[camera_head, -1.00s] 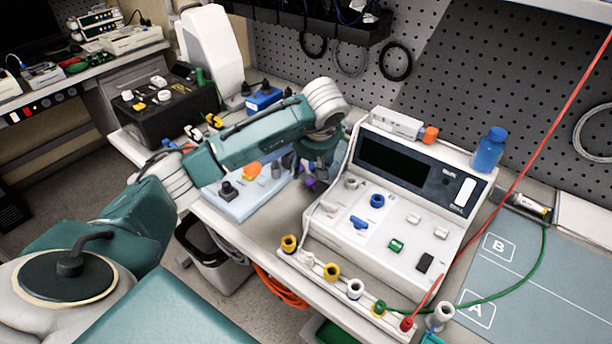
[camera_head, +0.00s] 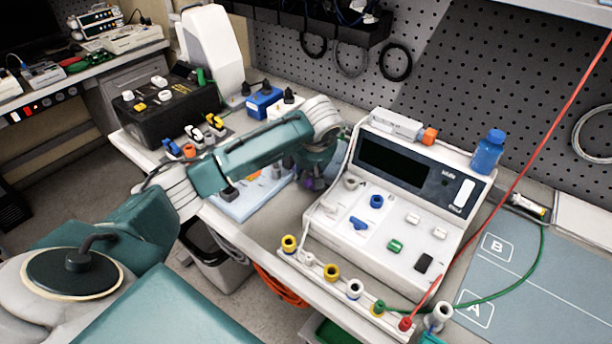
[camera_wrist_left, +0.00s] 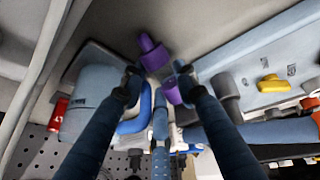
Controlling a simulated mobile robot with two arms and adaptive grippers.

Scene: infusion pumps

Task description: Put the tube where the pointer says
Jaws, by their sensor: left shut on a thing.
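My left gripper (camera_head: 312,180) is low over the bench, just left of the white pump unit (camera_head: 385,262). In the left wrist view, its fingertips (camera_wrist_left: 158,84) close around a purple piece (camera_wrist_left: 152,54), which seems to be what it holds. Only a little purple shows under the gripper in the head view, so I cannot tell whether it is the tube. A blue lever (camera_head: 358,223) lies on the pump's panel; I cannot tell if it is the pointer. A yellow lever (camera_wrist_left: 271,84) on a pale blue panel shows in the wrist view. My right gripper is out of view.
A strip with ringed sockets (camera_head: 331,272) runs along the pump's front. A green tube (camera_head: 500,292) and a red tube (camera_head: 520,170) lead off to the right. A grey mat marked A and B (camera_head: 545,275) is largely clear.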

